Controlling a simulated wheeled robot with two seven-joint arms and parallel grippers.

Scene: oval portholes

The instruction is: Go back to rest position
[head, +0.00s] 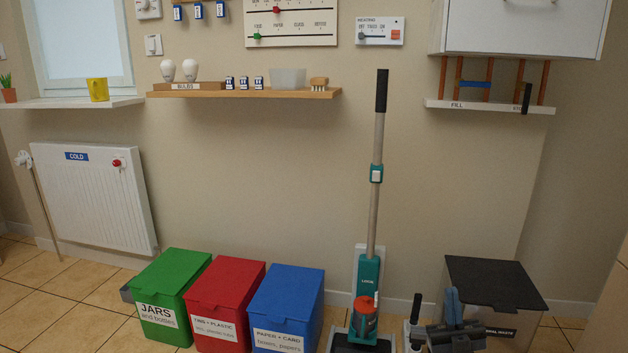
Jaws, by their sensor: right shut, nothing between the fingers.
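My right gripper (453,293) shows low in the head view, right of centre. Its dark body is at the bottom edge and its two blue-grey fingers point upward, together and empty. It appears in front of the left part of the black-lidded bin (495,284), just right of a small black-handled tool (415,310). I cannot tell whether it touches either one. My left gripper is not in view.
An upright teal floor cleaner (368,275) stands left of my right gripper. Green (172,285), red (228,290) and blue (288,295) bins stand along the wall. A wooden shelf (322,93) and a white cabinet (520,28) hang above. Tiled floor shows at the left.

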